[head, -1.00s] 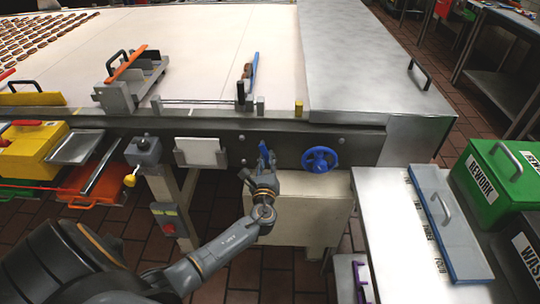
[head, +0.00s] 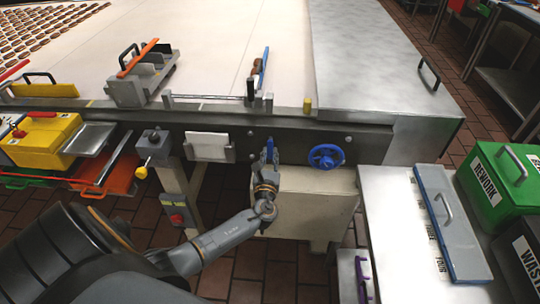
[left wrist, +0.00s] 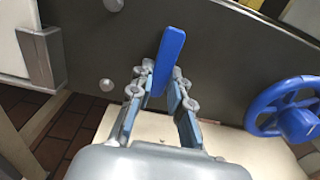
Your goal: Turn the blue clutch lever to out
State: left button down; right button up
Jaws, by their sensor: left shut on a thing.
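The blue clutch lever (left wrist: 167,60) is on the dark front panel of the machine. In the left wrist view it leans slightly, its upper end tipped to the right. It also shows small in the head view (head: 269,145), standing about upright above my gripper. My left gripper (left wrist: 162,80) has its two fingers on either side of the lever's lower part and is shut on it. In the head view the left gripper (head: 267,168) reaches up to the panel from below. Lettering around the lever cannot be made out. My right gripper is not in view.
A blue handwheel (head: 326,156) is on the panel just right of the lever. A white card holder (head: 207,146) and a grey box with a yellow knob (head: 153,145) are to the left. A steel side table (head: 400,215) with a blue-edged lid stands at the right.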

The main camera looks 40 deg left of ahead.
pick_arm(q)
jog(key=shift+f, duration=0.1)
jog(key=c, duration=1.2)
grip_release()
jog(key=v, duration=1.2)
jog(key=shift+f, duration=0.1)
